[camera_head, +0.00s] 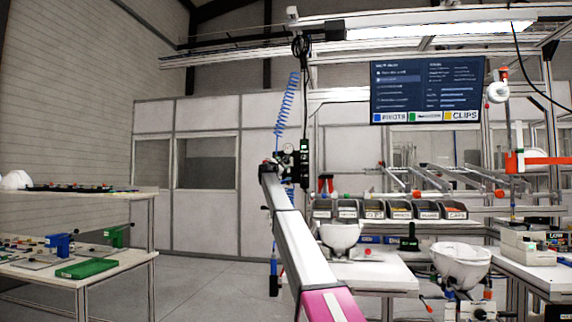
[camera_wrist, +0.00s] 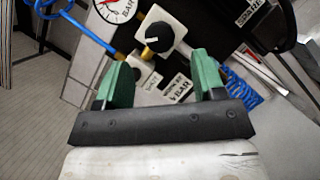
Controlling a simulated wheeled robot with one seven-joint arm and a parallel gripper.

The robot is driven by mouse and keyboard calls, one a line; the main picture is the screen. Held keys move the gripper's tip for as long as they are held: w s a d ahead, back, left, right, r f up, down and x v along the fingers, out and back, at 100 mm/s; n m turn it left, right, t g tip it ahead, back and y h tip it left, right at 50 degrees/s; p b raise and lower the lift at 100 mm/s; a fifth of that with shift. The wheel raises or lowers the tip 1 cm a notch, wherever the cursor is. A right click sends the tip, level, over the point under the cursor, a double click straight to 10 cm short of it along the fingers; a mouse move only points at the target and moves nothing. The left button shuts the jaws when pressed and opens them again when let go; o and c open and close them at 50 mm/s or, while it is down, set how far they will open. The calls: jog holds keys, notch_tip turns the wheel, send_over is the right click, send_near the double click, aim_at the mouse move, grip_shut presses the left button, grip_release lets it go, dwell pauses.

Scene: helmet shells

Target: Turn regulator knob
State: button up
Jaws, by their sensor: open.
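The regulator knob (camera_wrist: 155,38) is black and round with a white pointer mark, on a pale regulator body (camera_wrist: 186,32) in the wrist view. A brass-coloured fitting shows beside it. My gripper (camera_wrist: 162,66) has two green fingers spread apart with nothing between them. The knob lies beyond the fingertips, roughly between them and apart from both. A white pressure gauge (camera_wrist: 116,6) with a red needle is at the top left, cut by the frame edge. In the head view the gauge (camera_head: 288,148) is small and my arm's end hides much of the regulator.
A blue coiled hose (camera_head: 286,104) hangs above the regulator; blue tubing (camera_wrist: 74,22) runs beside the gauge. A dark upright post stands close by. A bench with bins (camera_head: 374,210) and a white helmet shell (camera_head: 340,236) is to the right.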

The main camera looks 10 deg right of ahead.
aim_at(286, 162)
jog(key=x, duration=0.5)
jog(key=shift+w+d, duration=0.2)
jog(key=shift+w, duration=0.05)
jog(key=shift+c, duration=0.3)
jog(key=c, duration=0.9)
jog(key=shift+o, duration=0.2)
